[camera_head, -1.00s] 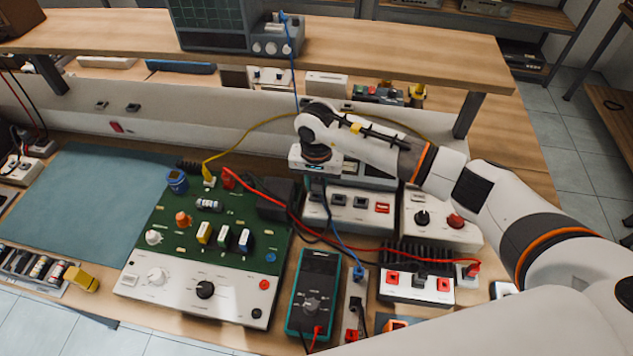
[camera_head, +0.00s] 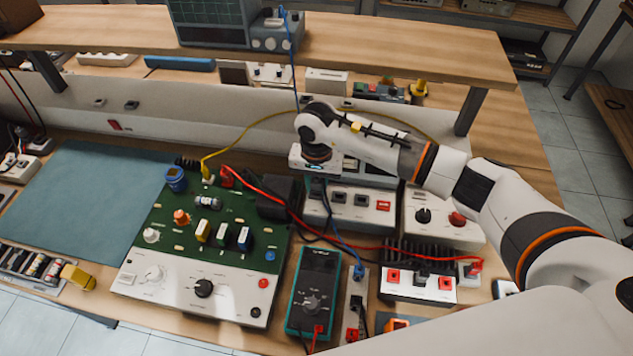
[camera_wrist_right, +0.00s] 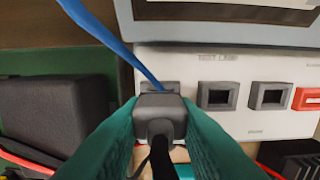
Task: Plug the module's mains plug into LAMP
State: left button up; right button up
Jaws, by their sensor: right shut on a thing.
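My right gripper (camera_head: 317,184) points down at the left end of a pale socket box (camera_head: 349,221). In the right wrist view its green fingers (camera_wrist_right: 158,128) are shut on a dark grey mains plug (camera_wrist_right: 160,106) with a black cable. The plug is over the leftmost socket (camera_wrist_right: 160,86) of the box and hides most of it; I cannot tell how deep it sits. Lettering above the sockets seems to read "TEST LAMP". My left gripper is not in view.
A blue cable (camera_wrist_right: 108,36) crosses close to the plug. A black block (camera_head: 276,198) on the green circuit board (camera_head: 190,262) stands to the left. A red cable (camera_head: 330,240) runs in front of the box. A teal multimeter (camera_head: 315,290) lies nearer.

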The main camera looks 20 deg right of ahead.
jog(key=shift+f+b, duration=0.3)
jog(key=shift+b, duration=0.05)
dwell(0.7)
jog(key=shift+f+b, duration=0.25)
jog(key=shift+b, duration=0.85)
dwell(2.9)
jog(key=o, duration=1)
jog(key=shift+r, duration=0.1)
jog(key=shift+r, duration=0.3)
notch_tip(320, 180, up, 11)
jog(key=shift+f+b, duration=0.1)
jog(key=shift+b, duration=1.1)
notch_tip(320, 180, up, 6)
jog(key=shift+f+p, duration=0.25)
jog(key=shift+p, duration=0.8)
